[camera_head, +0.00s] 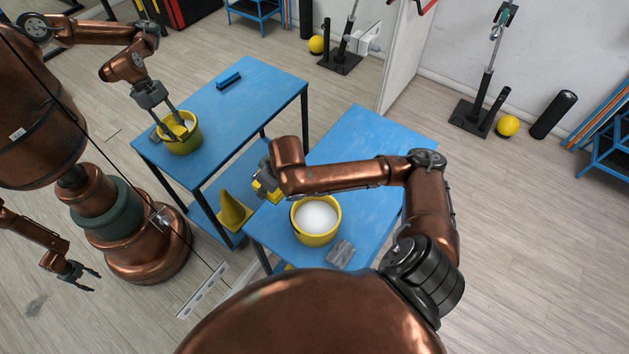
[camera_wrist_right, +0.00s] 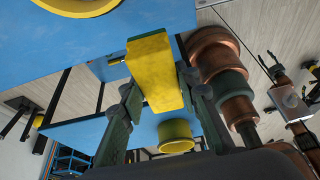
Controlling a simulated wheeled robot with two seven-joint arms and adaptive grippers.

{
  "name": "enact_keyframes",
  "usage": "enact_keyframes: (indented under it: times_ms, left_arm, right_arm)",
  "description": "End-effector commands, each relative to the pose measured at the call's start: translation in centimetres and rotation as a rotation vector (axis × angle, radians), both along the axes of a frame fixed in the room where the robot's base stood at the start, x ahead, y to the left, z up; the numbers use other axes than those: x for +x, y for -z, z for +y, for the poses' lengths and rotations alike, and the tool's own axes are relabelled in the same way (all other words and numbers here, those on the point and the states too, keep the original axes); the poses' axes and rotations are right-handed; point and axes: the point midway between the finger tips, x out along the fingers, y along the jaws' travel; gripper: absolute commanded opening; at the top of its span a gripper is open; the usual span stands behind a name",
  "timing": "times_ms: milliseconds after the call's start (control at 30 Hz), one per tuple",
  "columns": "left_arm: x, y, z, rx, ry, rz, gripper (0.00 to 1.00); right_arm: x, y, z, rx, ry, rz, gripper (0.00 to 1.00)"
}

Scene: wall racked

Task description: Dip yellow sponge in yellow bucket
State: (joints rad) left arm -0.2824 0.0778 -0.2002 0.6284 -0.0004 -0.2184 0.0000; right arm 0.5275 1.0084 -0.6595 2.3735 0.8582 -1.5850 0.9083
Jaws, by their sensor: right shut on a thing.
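The yellow bucket (camera_head: 313,238) stands upright on the near blue table, with white contents showing inside. Part of its yellow side shows at the top of the right wrist view (camera_wrist_right: 85,9). My right gripper (camera_head: 266,186) is shut on the yellow sponge (camera_head: 273,196), to the left of the bucket and apart from it. In the right wrist view the sponge (camera_wrist_right: 156,72) is a long yellow block between the two fingers of the gripper (camera_wrist_right: 163,98). In the head view the arm hides part of the sponge. My left gripper is not in view.
A grey block (camera_head: 341,253) lies on the near blue table (camera_head: 365,150). Another blue table (camera_head: 255,90) at left carries a yellow bucket (camera_head: 184,147) and a dark blue block (camera_head: 228,80). A copper robot (camera_head: 130,240) stands there, its gripper at that bucket.

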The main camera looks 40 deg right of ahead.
Motion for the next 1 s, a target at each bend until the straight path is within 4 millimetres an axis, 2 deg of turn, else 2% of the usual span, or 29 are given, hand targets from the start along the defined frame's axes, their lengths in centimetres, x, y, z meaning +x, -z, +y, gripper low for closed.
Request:
enact_keyframes:
  times_ms: [33,200,267,367,600,700,833,1000]
  left_arm:
    - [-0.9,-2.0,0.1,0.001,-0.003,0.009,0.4]
    - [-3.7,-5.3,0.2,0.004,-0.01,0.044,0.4]
    - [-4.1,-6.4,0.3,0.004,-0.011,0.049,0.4]
    - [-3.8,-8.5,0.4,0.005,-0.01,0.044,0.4]
    - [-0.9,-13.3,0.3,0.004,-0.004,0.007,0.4]
    - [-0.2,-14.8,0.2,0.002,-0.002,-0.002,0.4]
    - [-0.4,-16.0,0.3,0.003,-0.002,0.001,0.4]
    - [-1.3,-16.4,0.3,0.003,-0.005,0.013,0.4]
  right_arm:
    - [-0.6,-0.6,-0.9,-0.002,-0.04,0.006,0.06]
    - [-2.2,0.0,-2.9,-0.001,-0.208,0.007,0.06]
    - [-2.7,0.2,-3.7,-0.001,-0.265,0.006,0.06]
    - [-3.8,0.4,-4.9,0.0,-0.36,0.007,0.06]
    - [-6.6,0.5,-8.3,0.0,-0.572,0.006,0.06]
    - [-7.6,0.6,-9.5,0.0,-0.642,0.005,0.06]
    - [-8.6,0.6,-10.7,-0.001,-0.709,0.002,0.06]
    - [-9.3,0.9,-11.4,-0.001,-0.75,0.0,0.06]
